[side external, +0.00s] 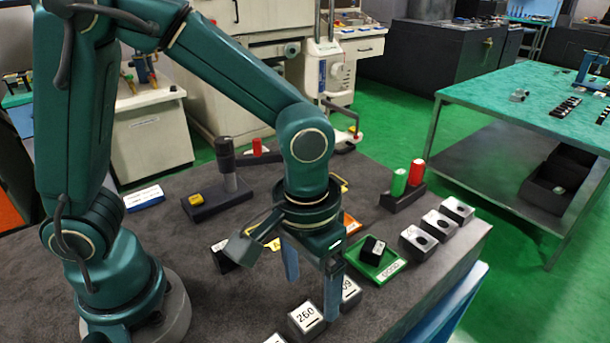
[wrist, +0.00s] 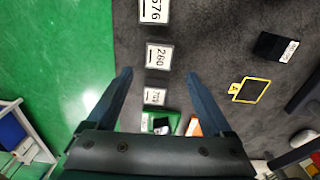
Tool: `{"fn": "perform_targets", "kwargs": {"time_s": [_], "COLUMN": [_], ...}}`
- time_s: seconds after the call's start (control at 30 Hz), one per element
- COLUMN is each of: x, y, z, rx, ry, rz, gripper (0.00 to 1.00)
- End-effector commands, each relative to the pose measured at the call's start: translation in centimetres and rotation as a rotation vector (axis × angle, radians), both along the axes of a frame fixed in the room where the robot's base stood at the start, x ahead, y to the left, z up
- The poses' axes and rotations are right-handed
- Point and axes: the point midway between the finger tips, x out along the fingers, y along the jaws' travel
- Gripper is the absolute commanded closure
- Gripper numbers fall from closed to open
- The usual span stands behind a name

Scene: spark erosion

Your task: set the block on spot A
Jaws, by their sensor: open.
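My gripper (side external: 312,299) is open, pointing down, with nothing between its fingers. In the wrist view its fingertips (wrist: 159,74) appear on either side of a block labelled 260 (wrist: 159,56); contact cannot be told. That block also shows in the side view (side external: 306,318). Spot A (wrist: 251,90) is a yellow outline marked A on the dark mat, right of the fingers, with bare mat inside. A black block with a white label (wrist: 276,46) lies just beyond it; it is partly hidden in the side view (side external: 222,256). Which block the task means cannot be told.
Blocks labelled 676 (wrist: 155,10) and 709 (wrist: 154,96) line up with 260. A green tray (side external: 391,270) holds a small black block (side external: 373,249). Several grey holed blocks (side external: 438,225), a red-and-green cylinder rack (side external: 402,197) and a dark stand (side external: 218,200) stand farther off.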

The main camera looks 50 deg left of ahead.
Motion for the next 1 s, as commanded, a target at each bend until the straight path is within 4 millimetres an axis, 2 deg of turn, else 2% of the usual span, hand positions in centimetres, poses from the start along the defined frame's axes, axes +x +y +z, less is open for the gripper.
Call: {"fn": "perform_targets", "kwargs": {"time_s": [0.13,0.5,0.87,0.9,0.97,1.0], "x": [-0.9,-0.9,-0.9,-0.9,-0.9,-0.9], "y": [-0.4,-0.4,-0.4,-0.4,-0.4,-0.4], "z": [-1.2,-5.2,-6.0,-5.9,-5.9,-5.9], "rx": [0.019,0.018,0.015,0.015,0.015,0.016], "ry": [0.036,0.035,0.031,0.031,0.031,0.031], "rz": [-0.031,-0.032,-0.031,-0.031,-0.031,-0.031], "gripper": [0.15,0.15,0.15,0.19,0.42,0.57]}}
